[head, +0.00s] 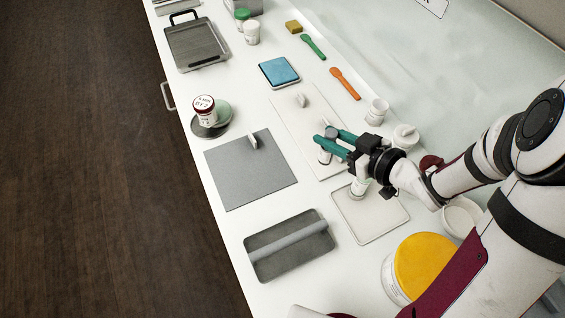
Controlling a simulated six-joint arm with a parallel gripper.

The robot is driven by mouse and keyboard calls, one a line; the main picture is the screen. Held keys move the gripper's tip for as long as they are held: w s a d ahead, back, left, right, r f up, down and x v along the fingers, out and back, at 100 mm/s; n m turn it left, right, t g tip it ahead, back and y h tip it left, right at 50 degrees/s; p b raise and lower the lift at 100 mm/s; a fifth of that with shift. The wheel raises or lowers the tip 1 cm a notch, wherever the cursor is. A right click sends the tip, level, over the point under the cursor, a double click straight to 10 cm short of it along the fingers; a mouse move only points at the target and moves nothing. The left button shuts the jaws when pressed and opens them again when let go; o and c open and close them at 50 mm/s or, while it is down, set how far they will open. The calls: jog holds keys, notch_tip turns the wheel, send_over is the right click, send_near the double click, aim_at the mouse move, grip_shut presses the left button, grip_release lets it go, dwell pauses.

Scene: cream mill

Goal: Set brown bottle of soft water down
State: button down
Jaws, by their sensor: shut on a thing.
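My gripper (332,136), with teal fingers, is shut on a small bottle (325,156) with a grey top, taken to be the brown bottle of soft water. Its brown colour does not show clearly; a pale side shows below the fingers. The bottle looks upright over the pale board (283,101). I cannot tell whether its base touches the board. The fingers and wrist hide part of it. Another small pale container (358,188) stands on the white tray (379,233) below my wrist.
A grey mat (238,178) with a pale piece on it lies left of my gripper. A red-lidded jar (204,107) stands on a round dark plate. Small white vessels (377,111) stand to the right. A large yellow-topped tub (424,262) is near my arm.

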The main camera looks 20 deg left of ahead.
jog(key=shift+s+a+f, duration=0.15)
jog(key=shift+a+f, duration=2.35)
jog(key=shift+a, duration=0.05)
jog(key=shift+s+a+f, duration=0.1)
jog(key=shift+a+f, duration=2.4)
jog(key=shift+f, duration=0.1)
jog(key=c, duration=0.6)
grip_release()
jog(key=shift+d+r, duration=0.2)
jog(key=v, duration=1.1)
jog(key=shift+s+d+r, duration=0.15)
jog(key=shift+s+d, duration=0.05)
jog(key=shift+d, duration=0.05)
